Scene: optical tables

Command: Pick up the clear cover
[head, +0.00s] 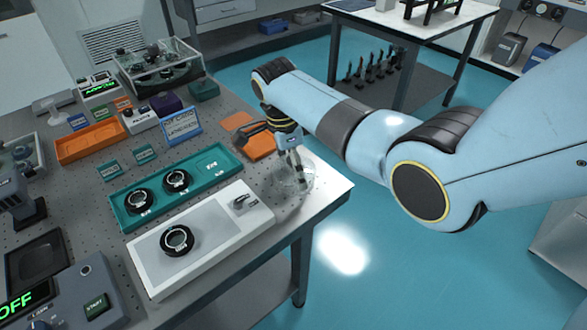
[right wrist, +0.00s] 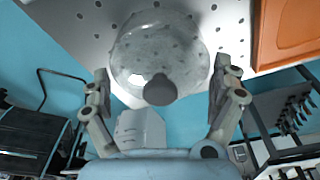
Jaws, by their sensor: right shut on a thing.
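The clear cover (head: 306,180) is a transparent dome at the right front corner of the perforated optical table (head: 330,190). In the right wrist view the cover (right wrist: 150,45) shows as a round glassy shape with a dark grey knob (right wrist: 160,90) on it. My right gripper (head: 292,160) comes down on the cover from above, its two fingers on opposite sides of it and shut on it. In the right wrist view the fingers (right wrist: 160,88) flank the dome. I cannot tell whether the cover's rim touches the table. My left gripper is not in view.
A white plate (head: 205,262) with a black ring mount and a teal tray (head: 205,160) with two more mounts lie left of the cover. The table edge is close on the right, with open floor beyond.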

